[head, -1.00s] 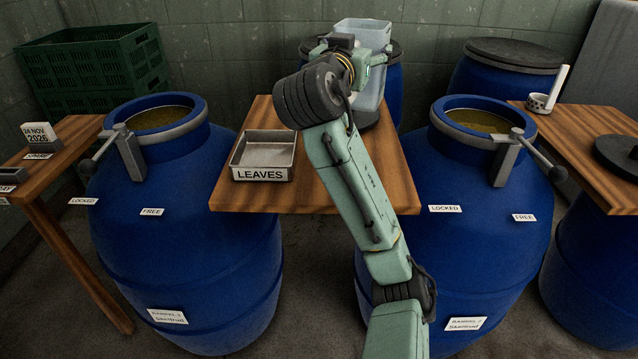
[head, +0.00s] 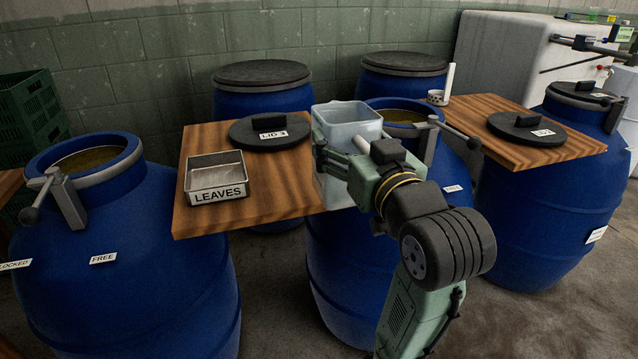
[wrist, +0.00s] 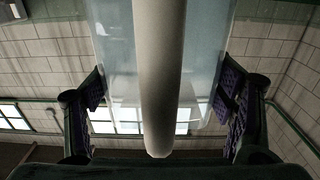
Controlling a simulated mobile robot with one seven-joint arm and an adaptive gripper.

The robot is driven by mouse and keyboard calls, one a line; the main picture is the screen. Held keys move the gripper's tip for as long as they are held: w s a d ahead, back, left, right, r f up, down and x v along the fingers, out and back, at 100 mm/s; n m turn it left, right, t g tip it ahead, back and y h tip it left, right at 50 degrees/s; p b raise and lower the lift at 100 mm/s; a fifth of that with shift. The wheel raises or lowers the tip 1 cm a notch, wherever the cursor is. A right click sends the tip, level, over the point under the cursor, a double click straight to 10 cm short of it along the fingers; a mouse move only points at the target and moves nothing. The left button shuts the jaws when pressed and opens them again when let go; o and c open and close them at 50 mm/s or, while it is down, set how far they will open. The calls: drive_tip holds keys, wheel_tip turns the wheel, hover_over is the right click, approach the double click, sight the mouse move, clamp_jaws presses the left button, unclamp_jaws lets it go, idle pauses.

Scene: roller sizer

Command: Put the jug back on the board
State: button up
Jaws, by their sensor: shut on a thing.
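The jug (head: 346,125) is a tall, pale, translucent, square-sided container with an open top. My gripper (head: 338,163) is shut on it in the head view. In the wrist view the jug (wrist: 205,60) stands between the two finger pads of my gripper (wrist: 162,108), with its pale handle (wrist: 160,75) down the middle. The wooden board (head: 285,185) lies left of and behind my wrist. The jug is at the board's right end, in front of an open barrel. I cannot tell whether its base touches the board; my arm and gripper hide part of it.
On the board are a metal LEAVES tray (head: 216,180) and a dark lid (head: 270,131). Open blue barrels stand left (head: 120,230) and right (head: 345,255). The board's front middle is bare.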

drive_tip(key=shift+s+d+f, duration=0.15)
drive_tip(key=shift+s+d, duration=0.3)
drive_tip(key=shift+s, duration=0.15)
drive_tip(key=shift+p, duration=0.5)
drive_tip(key=w+a+f+p, duration=0.2)
drive_tip(key=w, duration=0.5)
drive_tip(key=w+a+f+p, duration=0.2)
drive_tip(key=w+a+f, duration=0.1)
drive_tip(key=w, duration=0.4)
drive_tip(key=shift+w, duration=0.35)
drive_tip(key=shift+f, duration=0.1)
drive_tip(key=shift+f, duration=0.15)
drive_tip(key=o, duration=1.8)
